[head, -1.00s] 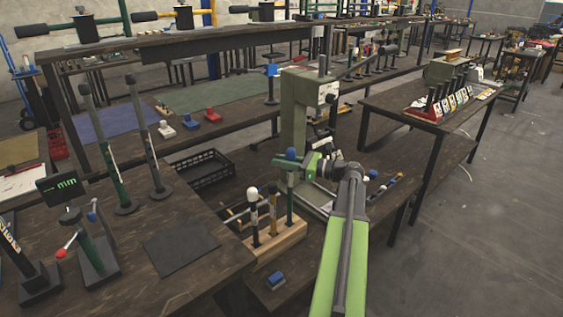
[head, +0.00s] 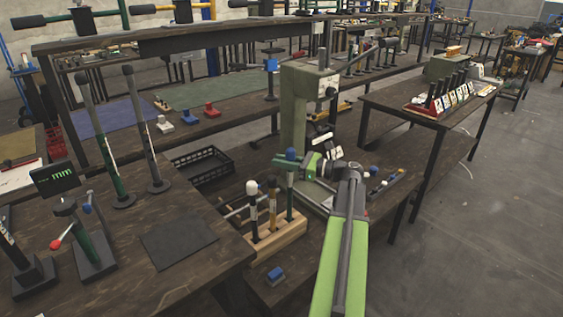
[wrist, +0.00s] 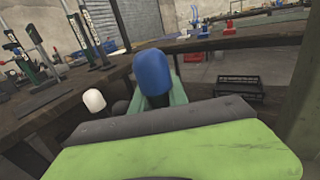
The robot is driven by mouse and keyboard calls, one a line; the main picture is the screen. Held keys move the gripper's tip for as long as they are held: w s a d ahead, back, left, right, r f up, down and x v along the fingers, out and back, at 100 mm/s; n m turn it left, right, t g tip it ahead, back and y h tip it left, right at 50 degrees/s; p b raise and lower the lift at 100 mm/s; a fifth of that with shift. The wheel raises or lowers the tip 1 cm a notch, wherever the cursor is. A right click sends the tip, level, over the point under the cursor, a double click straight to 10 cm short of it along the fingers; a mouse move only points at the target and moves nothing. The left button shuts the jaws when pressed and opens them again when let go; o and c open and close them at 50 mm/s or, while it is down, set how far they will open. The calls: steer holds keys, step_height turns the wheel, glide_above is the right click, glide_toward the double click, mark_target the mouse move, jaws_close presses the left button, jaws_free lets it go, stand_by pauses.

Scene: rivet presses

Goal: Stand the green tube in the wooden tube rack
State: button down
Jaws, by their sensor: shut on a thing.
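The green tube (head: 290,197) with a blue cap is upright in my gripper (head: 297,167), which is shut on its upper part. The wooden tube rack (head: 287,236) is on the low bench. The tube's lower end meets the rack's right end in the head view; I cannot tell how deep it sits in a hole.
A white-capped dark tube (head: 253,212) and a brown-yellow tube (head: 272,205) stand in the rack, left of the green tube. A small blue-topped block (head: 275,276) lies in front of it. A green-grey press (head: 296,110) stands behind; a black crate (head: 203,168) lies back left.

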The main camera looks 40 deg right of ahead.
steer(key=shift+f+b, duration=1.95)
steer(key=shift+f, duration=0.1)
steer(key=c, duration=1.2)
jaws_free()
steer(key=shift+s, duration=0.1)
steer(key=v, duration=1.7)
steer(key=shift+d, duration=0.2)
steer(key=shift+s, duration=0.1)
